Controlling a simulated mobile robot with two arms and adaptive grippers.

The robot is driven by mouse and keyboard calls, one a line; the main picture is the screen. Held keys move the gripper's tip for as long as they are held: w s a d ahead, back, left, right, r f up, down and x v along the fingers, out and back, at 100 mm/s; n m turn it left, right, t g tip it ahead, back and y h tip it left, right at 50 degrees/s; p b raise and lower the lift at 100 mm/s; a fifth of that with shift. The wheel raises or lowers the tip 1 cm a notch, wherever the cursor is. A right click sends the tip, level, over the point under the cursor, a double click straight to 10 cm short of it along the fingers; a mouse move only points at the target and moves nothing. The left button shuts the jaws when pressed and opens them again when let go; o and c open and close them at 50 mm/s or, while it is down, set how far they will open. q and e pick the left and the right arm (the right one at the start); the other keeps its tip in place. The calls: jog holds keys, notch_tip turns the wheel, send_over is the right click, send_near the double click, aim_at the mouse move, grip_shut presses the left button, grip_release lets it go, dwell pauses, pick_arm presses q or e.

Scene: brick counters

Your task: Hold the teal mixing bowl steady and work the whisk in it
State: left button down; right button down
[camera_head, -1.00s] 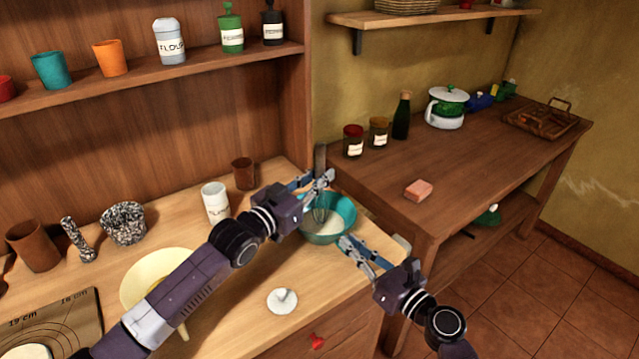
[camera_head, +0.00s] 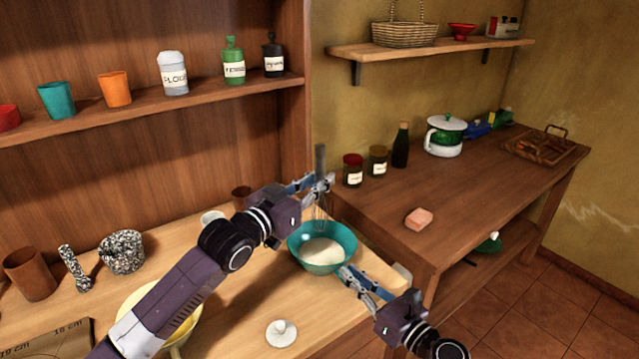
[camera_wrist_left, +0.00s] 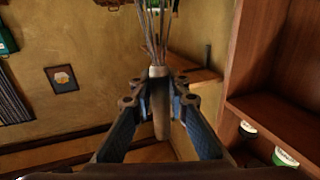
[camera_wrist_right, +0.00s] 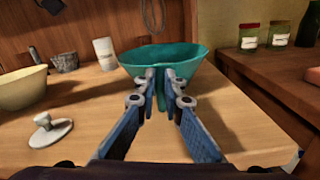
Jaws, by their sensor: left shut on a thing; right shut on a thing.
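The teal mixing bowl (camera_head: 338,258) stands on the wooden counter near its right end, with pale contents inside. My right gripper (camera_head: 345,272) is shut on the bowl's near side; the right wrist view shows the bowl (camera_wrist_right: 190,58) with the fingertips (camera_wrist_right: 160,78) at its wall. My left gripper (camera_head: 318,187) is above the bowl, shut on the whisk (camera_head: 321,160). The whisk is upright, handle up, its wires above the bowl's far part. In the left wrist view the whisk handle (camera_wrist_left: 159,108) sits between the fingers (camera_wrist_left: 159,90). Whether the wire tips touch the contents I cannot tell.
A white lidded knob-like piece (camera_head: 281,332) lies on the counter in front of the bowl. A yellow bowl (camera_head: 190,325) is partly behind my left arm. A side table (camera_head: 450,200) adjoins at right.

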jog(key=shift+f, duration=0.1)
jog(key=c, duration=2)
grip_release()
jog(key=shift+o, duration=0.2)
jog(key=v, duration=1.2)
